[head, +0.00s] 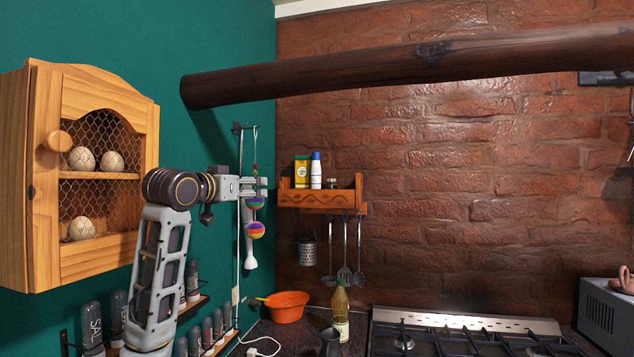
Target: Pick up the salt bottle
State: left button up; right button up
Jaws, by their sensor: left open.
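A white bottle with a blue cap (316,172) stands upright on the small wooden wall shelf (318,198), beside a yellow-and-green box (302,172); its label is too small to read. A dark-capped jar (93,328) at the lower left shows the letters "SAL". I cannot tell from the picture alone which one is the salt bottle. My left gripper (261,188) is raised in front of the green wall, left of the wooden shelf in the picture. It is open, with nothing seen between its fingers, and apart from the white bottle. My right gripper is out of view.
A wooden cabinet (42,185) hangs at the left. A dark beam (420,65) crosses above. Colourful hanging balls (254,230) are by the gripper. Utensils (344,250) hang under the shelf. Below are an orange bowl (287,307), an oil bottle (340,310) and a stove (465,325).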

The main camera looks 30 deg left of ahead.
aim_at(316, 168)
jog(key=i+j, duration=0.2)
jog(key=i, duration=0.25)
jog(key=i+j, duration=0.2)
jog(key=i, duration=0.2)
jog(key=i+j, duration=0.2)
jog(key=i, duration=0.25)
jog(key=i+j, duration=0.25)
jog(key=i, duration=0.2)
